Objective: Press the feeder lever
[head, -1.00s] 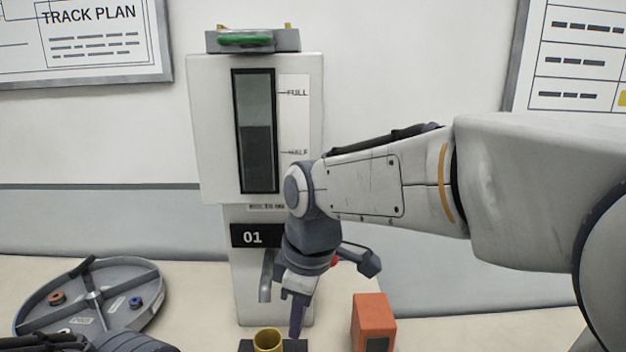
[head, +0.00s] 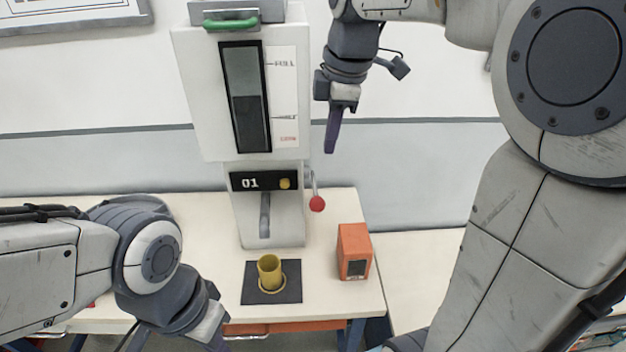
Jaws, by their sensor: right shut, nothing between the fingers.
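The feeder (head: 205,120) is a tall white dispenser marked 01, standing on the table with a dark level window. Its lever (head: 314,190) is a thin rod on the right side, ending in a red ball that hangs low. My right gripper (head: 331,150) is shut and empty, pointing down, above the lever's red ball and apart from it. A yellow cup (head: 269,272) stands on a dark pad below the feeder's spout (head: 265,214). My left gripper sits at the bottom left; its fingers are partly cut off by the frame edge.
An orange box (head: 354,251) stands on the table right of the cup. The round divided tray (head: 160,205) at the left is mostly hidden behind my left arm. The table (head: 330,300) is clear between cup and box. A second table surface lies to the right.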

